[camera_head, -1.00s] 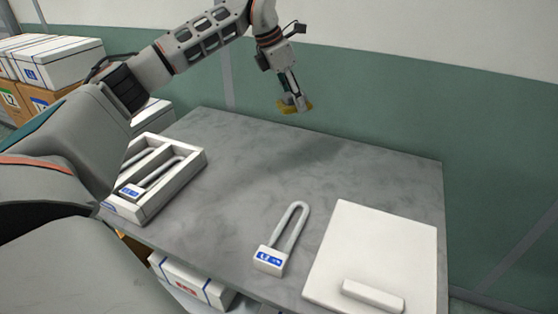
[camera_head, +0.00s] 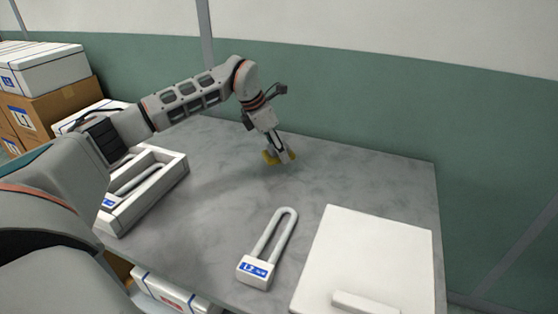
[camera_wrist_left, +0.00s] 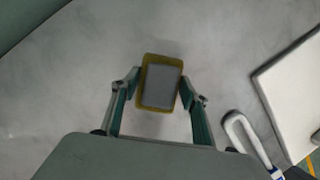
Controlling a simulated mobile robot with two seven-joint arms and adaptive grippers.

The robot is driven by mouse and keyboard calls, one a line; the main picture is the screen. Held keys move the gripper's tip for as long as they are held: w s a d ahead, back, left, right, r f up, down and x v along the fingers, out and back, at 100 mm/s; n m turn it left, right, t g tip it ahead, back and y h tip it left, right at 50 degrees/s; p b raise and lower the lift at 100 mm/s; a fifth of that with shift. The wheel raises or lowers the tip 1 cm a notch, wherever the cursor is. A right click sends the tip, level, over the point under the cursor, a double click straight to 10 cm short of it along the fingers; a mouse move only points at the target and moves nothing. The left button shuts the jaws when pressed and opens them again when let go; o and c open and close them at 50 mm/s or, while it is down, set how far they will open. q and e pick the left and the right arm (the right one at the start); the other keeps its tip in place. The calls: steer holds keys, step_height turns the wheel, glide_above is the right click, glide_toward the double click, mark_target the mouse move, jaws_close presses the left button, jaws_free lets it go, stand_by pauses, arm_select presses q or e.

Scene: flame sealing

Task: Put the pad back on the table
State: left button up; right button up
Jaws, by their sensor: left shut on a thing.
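The pad (camera_wrist_left: 160,86) is a small block with a yellow rim and a grey face. In the left wrist view it sits between the two fingers of my left gripper (camera_wrist_left: 160,92), which are shut on its sides. In the head view the pad (camera_head: 268,157) is at the tip of my left gripper (camera_head: 279,156), over the back part of the grey table (camera_head: 220,215). I cannot tell whether the pad touches the table. My right gripper is not in view.
A white padlock-shaped piece with a blue label (camera_head: 257,271) lies at the table's front middle. A white board (camera_head: 370,255) with a bar handle lies to its right. A white divided tray (camera_head: 176,175) stands at the left. The table around the pad is clear.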

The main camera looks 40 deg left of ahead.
mark_target(278, 159)
arm_select(q)
step_height(278, 159, down, 4)
steer(key=shift+b, duration=0.35)
steer(key=shift+r, duration=0.1)
steer(key=o, duration=1.1)
steer(key=shift+c, duration=0.2)
